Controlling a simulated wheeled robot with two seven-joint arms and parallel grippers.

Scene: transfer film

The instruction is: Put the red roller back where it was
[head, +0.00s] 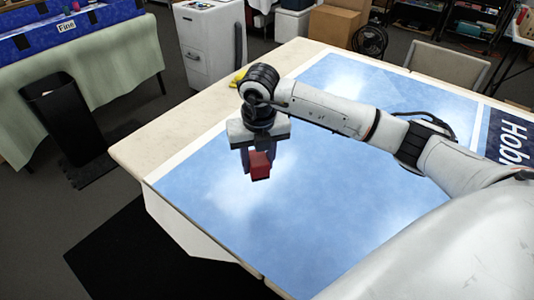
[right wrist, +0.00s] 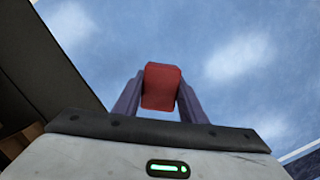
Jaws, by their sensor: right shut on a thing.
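The red roller (head: 260,165) is held between the fingers of my right gripper (head: 258,172). In the head view it hangs over the left part of the blue film sheet (head: 335,190) on the table. In the right wrist view the red roller (right wrist: 161,86) sits between the two purple-grey fingers of the right gripper (right wrist: 160,98), which are shut on it. The blue film fills most of the background there. I cannot tell the exact height of the roller above the film. My left gripper is not in view.
A small yellow thing (head: 239,76) lies on the pale table border (head: 150,150) behind my right wrist. A dark panel with white lettering (head: 510,135) is at the table's right. The film in front of the gripper is clear. A black bin (head: 68,120) stands on the floor at left.

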